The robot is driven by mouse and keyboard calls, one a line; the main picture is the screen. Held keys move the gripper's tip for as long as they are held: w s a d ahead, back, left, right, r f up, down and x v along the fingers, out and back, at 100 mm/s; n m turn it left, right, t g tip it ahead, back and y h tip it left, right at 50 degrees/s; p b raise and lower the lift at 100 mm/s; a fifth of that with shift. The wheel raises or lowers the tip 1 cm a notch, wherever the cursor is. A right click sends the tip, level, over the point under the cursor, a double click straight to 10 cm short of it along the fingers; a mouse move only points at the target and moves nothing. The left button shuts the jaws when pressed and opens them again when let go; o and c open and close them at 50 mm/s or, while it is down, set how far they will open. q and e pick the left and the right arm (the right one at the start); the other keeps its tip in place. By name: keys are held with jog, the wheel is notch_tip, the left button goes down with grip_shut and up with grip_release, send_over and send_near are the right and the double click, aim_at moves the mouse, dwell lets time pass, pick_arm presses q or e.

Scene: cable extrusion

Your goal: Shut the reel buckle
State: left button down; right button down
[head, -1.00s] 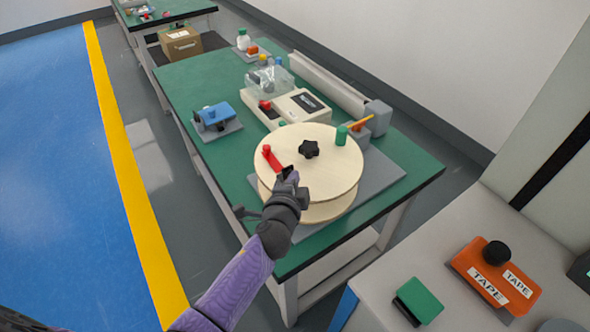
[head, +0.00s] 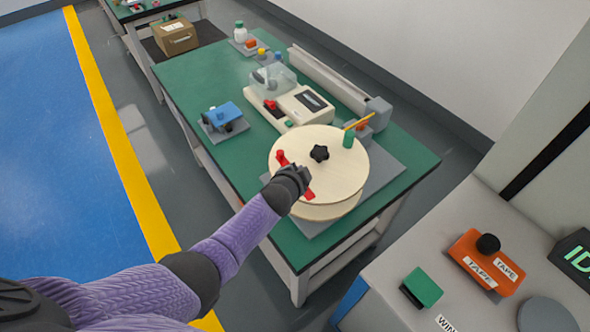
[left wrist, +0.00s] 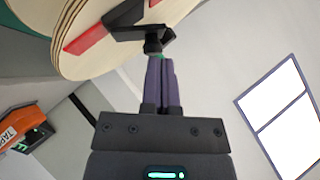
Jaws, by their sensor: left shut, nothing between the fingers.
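The red buckle (head: 281,158) is a bar with a raised peg at the left of the top disc. Its other end shows near the front edge, and my left gripper hides its middle. My left gripper (head: 297,178) is over the buckle at the reel's front left. In the left wrist view the shut, empty fingertips (left wrist: 160,64) are by a black part, beside the red bar (left wrist: 88,37) and layered wooden edge. Contact is unclear. My right gripper is out of view.
A separate grey bench at the right carries an orange tape block (head: 484,264) and a green block (head: 422,287).

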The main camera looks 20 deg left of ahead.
pick_arm(q)
jog(key=shift+w+a+f, duration=0.2)
jog(key=shift+w+a, duration=0.05)
jog(key=shift+a, duration=0.05)
jog(key=shift+r+p, duration=0.75)
jog(key=shift+r, duration=0.15)
jog(key=s+a+r+p, duration=0.2)
jog(key=s+r+p, duration=0.5)
jog(key=r+p, duration=0.3)
jog(key=shift+r, duration=0.4)
jog(key=shift+f, duration=0.1)
